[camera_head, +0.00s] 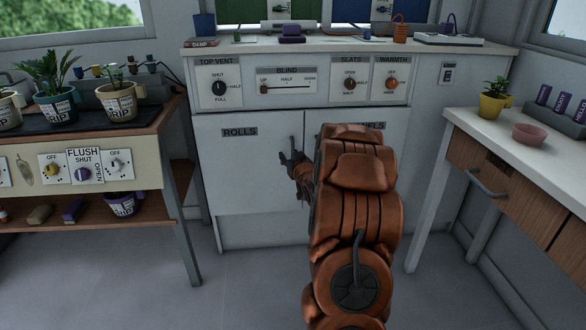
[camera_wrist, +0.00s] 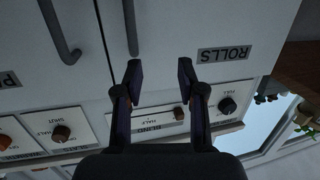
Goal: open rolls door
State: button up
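The white door labelled ROLLS (camera_head: 240,165) is the left door of the cabinet under the control panel and looks shut. It also shows upside down in the wrist view (camera_wrist: 205,25). Its dark bar handle (camera_wrist: 131,28) is near the door's inner edge. My gripper (camera_head: 291,160) is in front of that edge, partly hidden by my arm in the head view. In the wrist view my gripper (camera_wrist: 160,78) is open and empty. The handle's end lies just beyond the left fingertip, not clearly between the fingers. I cannot tell whether they touch.
A second door with its own handle (camera_wrist: 62,32) adjoins, mostly behind my arm. Above are knobs and the BLIND slider (camera_head: 287,88). A plant bench (camera_head: 95,145) stands at left, a white-topped counter (camera_head: 500,140) at right. The floor before the ROLLS door is clear.

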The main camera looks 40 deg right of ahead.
jog(key=shift+t+h, duration=0.4)
jog(key=shift+t, duration=0.2)
jog(key=shift+w+d+f+b, duration=0.5)
jog(key=shift+w+d+b, duration=0.2)
jog(key=shift+w+d, duration=0.35)
jog(key=shift+w+d+f+b, duration=0.55)
jog(key=shift+w+d+b, duration=0.3)
jog(key=shift+d, duration=0.4)
jog(key=shift+w+d+f+b, duration=0.5)
jog(key=shift+w+d+b, duration=0.1)
jog(key=shift+w+d, duration=0.5)
jog(key=shift+s, duration=0.1)
grip_shut()
